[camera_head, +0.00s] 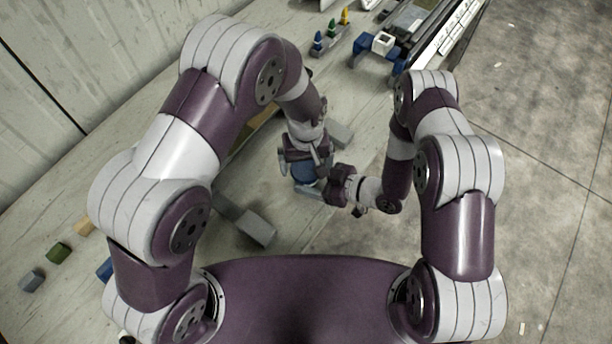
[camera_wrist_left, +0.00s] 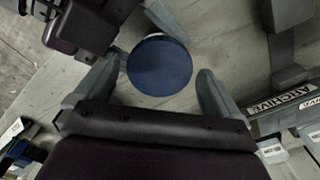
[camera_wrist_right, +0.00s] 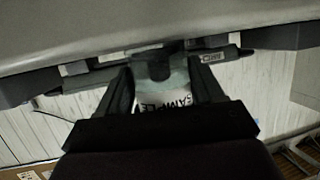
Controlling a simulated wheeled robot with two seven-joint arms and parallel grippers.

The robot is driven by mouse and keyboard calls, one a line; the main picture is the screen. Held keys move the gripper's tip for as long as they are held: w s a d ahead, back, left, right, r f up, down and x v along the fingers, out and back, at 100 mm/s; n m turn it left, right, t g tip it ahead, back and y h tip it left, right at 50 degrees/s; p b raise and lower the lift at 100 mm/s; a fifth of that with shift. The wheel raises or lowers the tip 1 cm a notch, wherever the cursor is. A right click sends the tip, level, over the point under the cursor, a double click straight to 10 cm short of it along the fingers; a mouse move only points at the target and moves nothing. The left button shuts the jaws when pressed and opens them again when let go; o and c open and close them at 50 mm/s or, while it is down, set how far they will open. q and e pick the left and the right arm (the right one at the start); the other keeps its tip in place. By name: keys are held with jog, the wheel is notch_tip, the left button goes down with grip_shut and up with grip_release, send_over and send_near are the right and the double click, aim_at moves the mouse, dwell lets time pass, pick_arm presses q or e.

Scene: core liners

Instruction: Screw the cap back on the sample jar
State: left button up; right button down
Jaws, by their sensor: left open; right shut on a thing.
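The round blue cap (camera_wrist_left: 159,65) lies flat between the fingers of my left gripper (camera_wrist_left: 160,75) in the left wrist view. These fingers are open, with a gap on both sides of the cap. In the head view the blue (camera_head: 305,173) shows just below my left gripper (camera_head: 304,158). My right gripper (camera_wrist_right: 160,78) is shut on the sample jar (camera_wrist_right: 180,101), whose label reads SAMPLE. In the head view my right gripper (camera_head: 332,187) reaches in from the right, beside the cap. The cap seems to be at the jar's top; whether it is threaded on cannot be told.
Grey blocks lie on the bench (camera_head: 278,225), one (camera_head: 340,134) behind the grippers and one (camera_head: 255,230) in front. A blue stand with a white cube (camera_head: 383,43) and coloured pegs (camera_head: 331,36) stand farther back. A box marked ARCHIVE (camera_wrist_left: 285,108) shows in the left wrist view.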

pick_arm(q)
jog(key=shift+f, duration=0.2)
jog(key=c, duration=1.1)
jog(key=m, duration=0.5)
jog(key=o, duration=1.2)
jog(key=shift+c, duration=0.2)
jog(key=shift+r, duration=2.3)
